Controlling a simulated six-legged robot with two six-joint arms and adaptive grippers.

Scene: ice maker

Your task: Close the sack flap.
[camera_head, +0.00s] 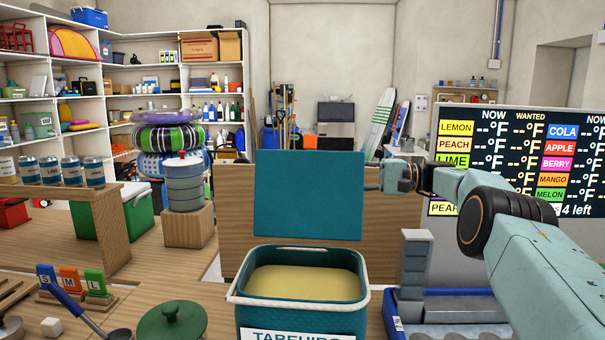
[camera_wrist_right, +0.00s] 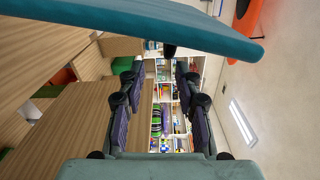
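The sack (camera_head: 300,318) is a teal tub with a pale rim and a partly visible label, and it holds a tan fill. Its flat teal flap (camera_head: 309,195) stands upright above the back rim, so the top is open. My right gripper (camera_head: 373,188) is at the flap's right edge, with its fingertips hidden behind the flap in the head view. In the right wrist view, the right gripper (camera_wrist_right: 155,75) has its fingers apart with nothing between them. The flap (camera_wrist_right: 150,24) crosses the top of that view, close to the fingers. My left gripper is not in view.
A green round lid (camera_head: 171,322) and a ladle (camera_head: 75,305) lie left of the sack. A blue tray (camera_head: 450,305) and a grey stacked block (camera_head: 415,262) are on its right. A wooden panel (camera_head: 235,205) stands behind the flap. A temperature board (camera_head: 510,150) is at the right.

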